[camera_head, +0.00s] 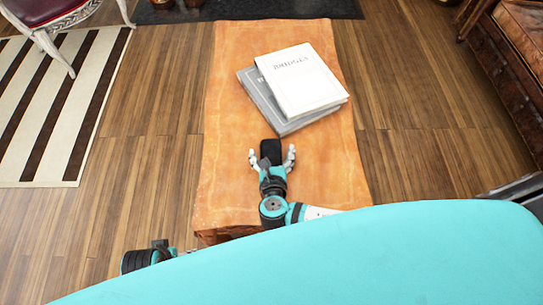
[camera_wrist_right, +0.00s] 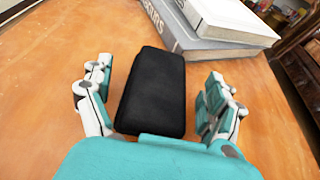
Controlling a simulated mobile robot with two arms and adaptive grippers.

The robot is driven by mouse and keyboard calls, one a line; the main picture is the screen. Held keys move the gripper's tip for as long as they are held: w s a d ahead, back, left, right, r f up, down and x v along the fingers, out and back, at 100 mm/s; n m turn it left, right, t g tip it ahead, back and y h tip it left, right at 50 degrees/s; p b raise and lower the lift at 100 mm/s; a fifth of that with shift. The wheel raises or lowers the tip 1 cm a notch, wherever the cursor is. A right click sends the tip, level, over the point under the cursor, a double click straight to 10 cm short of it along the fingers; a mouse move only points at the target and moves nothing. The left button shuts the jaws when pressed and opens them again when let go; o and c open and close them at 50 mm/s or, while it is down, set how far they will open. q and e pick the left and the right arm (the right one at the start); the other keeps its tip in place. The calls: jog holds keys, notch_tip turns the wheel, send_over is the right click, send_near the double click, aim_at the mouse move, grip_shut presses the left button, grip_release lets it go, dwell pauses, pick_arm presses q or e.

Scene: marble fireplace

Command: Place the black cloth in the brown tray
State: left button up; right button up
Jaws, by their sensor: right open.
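The black cloth (camera_head: 271,150) is a dark, flat, block-like piece lying on the orange-brown table top (camera_head: 228,190). In the right wrist view the cloth (camera_wrist_right: 153,95) lies lengthwise between the fingers of my right gripper (camera_wrist_right: 157,76). The right gripper (camera_head: 271,153) is open, with one finger on each side of the cloth. No separate brown tray can be made out.
Two stacked books, a white one (camera_head: 301,80) on a grey one (camera_head: 258,97), lie just beyond the cloth. A brown leather seat (camera_head: 524,38) stands at the right and a white-legged chair (camera_head: 52,23) at the upper left. The table top is clear on both sides of the gripper.

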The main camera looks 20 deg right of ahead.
aim_at(271, 154)
jog(key=shift+w+f, duration=0.1)
jog(key=shift+w, duration=0.15)
jog(key=c, duration=1.2)
pick_arm(q)
jog(key=shift+r, duration=0.25)
pick_arm(e)
jog(key=r+p, duration=0.1)
jog(key=r, duration=0.1)
jog(key=r+p, duration=0.1)
jog(key=r, duration=0.1)
jog(key=shift+s, duration=0.2)
jog(key=shift+c, duration=0.2)
jog(key=s+a, duration=0.1)
jog(key=s, duration=0.4)
jog(key=s+a+p, duration=0.1)
jog(key=s+a, duration=0.1)
jog(key=s, duration=0.3)
jog(key=s+a+r, duration=0.1)
jog(key=s, duration=0.4)
jog(key=shift+a+p, duration=0.25)
jog(key=shift+p, duration=0.15)
pick_arm(q)
jog(key=s+f, duration=0.4)
jog(key=f, duration=0.8)
jog(key=shift+s+a+g, duration=0.3)
jog(key=shift+g, duration=0.1)
pick_arm(e)
jog(key=shift+w, duration=0.1)
